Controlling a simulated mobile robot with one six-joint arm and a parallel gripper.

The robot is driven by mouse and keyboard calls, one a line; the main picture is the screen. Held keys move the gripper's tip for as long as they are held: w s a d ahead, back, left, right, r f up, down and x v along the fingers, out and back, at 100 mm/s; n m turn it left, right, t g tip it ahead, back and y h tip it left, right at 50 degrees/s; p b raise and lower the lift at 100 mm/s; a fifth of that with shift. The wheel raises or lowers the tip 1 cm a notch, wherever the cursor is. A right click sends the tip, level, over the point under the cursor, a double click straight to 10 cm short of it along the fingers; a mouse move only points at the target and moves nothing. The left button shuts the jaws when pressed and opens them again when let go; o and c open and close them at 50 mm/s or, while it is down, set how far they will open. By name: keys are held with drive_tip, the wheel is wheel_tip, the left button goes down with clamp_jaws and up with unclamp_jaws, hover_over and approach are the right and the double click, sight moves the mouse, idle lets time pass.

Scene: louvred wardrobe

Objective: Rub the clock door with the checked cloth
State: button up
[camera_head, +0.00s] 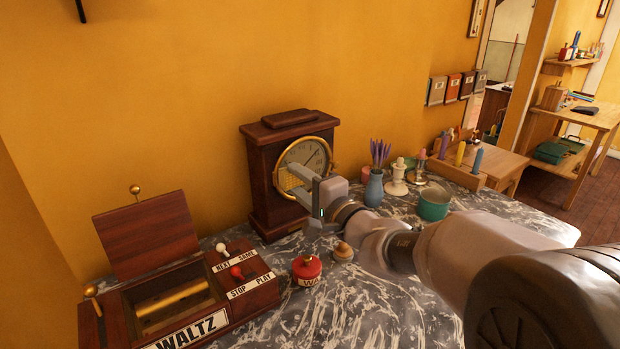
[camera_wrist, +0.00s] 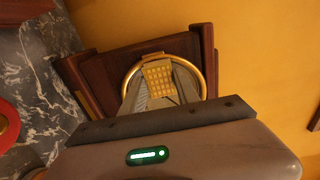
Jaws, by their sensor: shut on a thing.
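A dark wooden mantel clock (camera_head: 266,183) stands against the yellow wall. Its round clock door (camera_head: 318,144) has a brass rim and a pale dial with dark hands; the lower part of the dial is hidden behind my gripper and the cloth. The rim also shows in the wrist view (camera_wrist: 204,62). My gripper (camera_head: 301,182) is shut on the yellow checked cloth (camera_wrist: 158,74), which sticks out beyond the fingertips in front of the dial. In the head view the cloth (camera_head: 287,181) lies over the door's lower left. I cannot tell whether it touches the glass.
A music box (camera_head: 168,300) marked WALTZ, with its lid up, stands at left. A red round pot (camera_head: 306,268) and a small wooden knob-like object (camera_head: 343,251) sit in front of the clock. A blue vase (camera_head: 374,190), candlesticks and a green pot (camera_head: 433,204) stand right.

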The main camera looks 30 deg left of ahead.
drive_tip(key=shift+s, duration=0.1)
drive_tip(key=shift+v, duration=2.95)
drive_tip(key=shift+v, duration=1.5)
